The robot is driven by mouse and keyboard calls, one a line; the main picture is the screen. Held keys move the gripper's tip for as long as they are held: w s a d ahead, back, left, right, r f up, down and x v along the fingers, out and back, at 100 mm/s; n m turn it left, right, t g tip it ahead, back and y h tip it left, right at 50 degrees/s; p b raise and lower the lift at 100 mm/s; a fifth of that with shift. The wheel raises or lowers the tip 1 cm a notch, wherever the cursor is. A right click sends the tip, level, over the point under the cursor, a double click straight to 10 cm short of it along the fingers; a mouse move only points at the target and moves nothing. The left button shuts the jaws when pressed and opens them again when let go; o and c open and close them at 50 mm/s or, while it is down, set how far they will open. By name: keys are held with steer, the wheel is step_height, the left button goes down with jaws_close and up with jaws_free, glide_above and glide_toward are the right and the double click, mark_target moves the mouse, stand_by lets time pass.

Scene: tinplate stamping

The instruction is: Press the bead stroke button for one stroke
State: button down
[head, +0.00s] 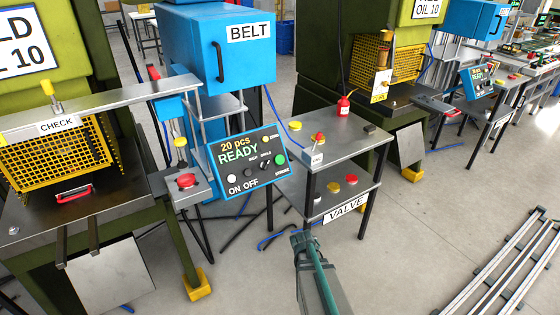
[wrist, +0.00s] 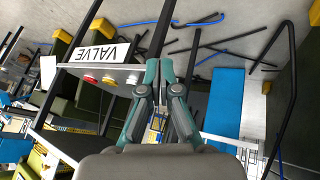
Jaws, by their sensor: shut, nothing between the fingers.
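A blue control panel (head: 247,161) in the middle of the head view shows "20 pcs READY" and bears small knobs and buttons. A green button (head: 279,160) is at its right side, above small lettering that seems to read "STROKE". No "bead" label is readable, so I cannot tell whether this is the bead panel. My gripper (head: 303,238) is below and right of the panel, apart from it, in front of the VALVE stand. In the wrist view my gripper (wrist: 160,68) is shut and empty, its fingertips close together.
A red mushroom button (head: 187,181) sits on a box left of the panel. A similar panel (head: 479,79) stands far right. Open floor lies right, before rails (head: 505,265).

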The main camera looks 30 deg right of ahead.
mark_target(284, 161)
steer(key=w+d+r+n+t+h, duration=0.1)
steer(key=w+d+r+t, duration=0.4)
steer(key=r, duration=0.4)
steer(key=w+d+r+n+t+h, duration=0.1)
steer(key=w+d+r+t+h, duration=0.15)
steer(key=w+r, duration=0.55)
steer(key=w+a+r+n+t+y, duration=0.1)
steer(key=a+r+n+t+y, duration=0.1)
steer(key=r, duration=0.4)
steer(key=w+a+r+n+t+y, duration=0.2)
steer(key=a+r+n+t+y, duration=0.1)
steer(key=r+t, duration=0.2)
step_height(284, 161, up, 2)
steer(key=shift+a+r, duration=0.2)
steer(key=shift+r, duration=0.05)
steer(key=shift+w+y, duration=0.1)
steer(key=shift+y, duration=0.15)
steer(key=shift+w+a+f+b, duration=0.15)
steer(key=shift+w+f+b, duration=0.75)
steer(key=shift+w, duration=0.25)
steer(key=shift+w+a+f+b, duration=0.1)
steer(key=shift+w+f+b, duration=0.8)
steer(key=shift+w, duration=0.3)
steer(key=shift+w+a+f+b, duration=0.15)
steer(key=shift+w+f+b, duration=0.6)
steer(key=shift+w+b, duration=0.3)
steer(key=shift+w, duration=0.15)
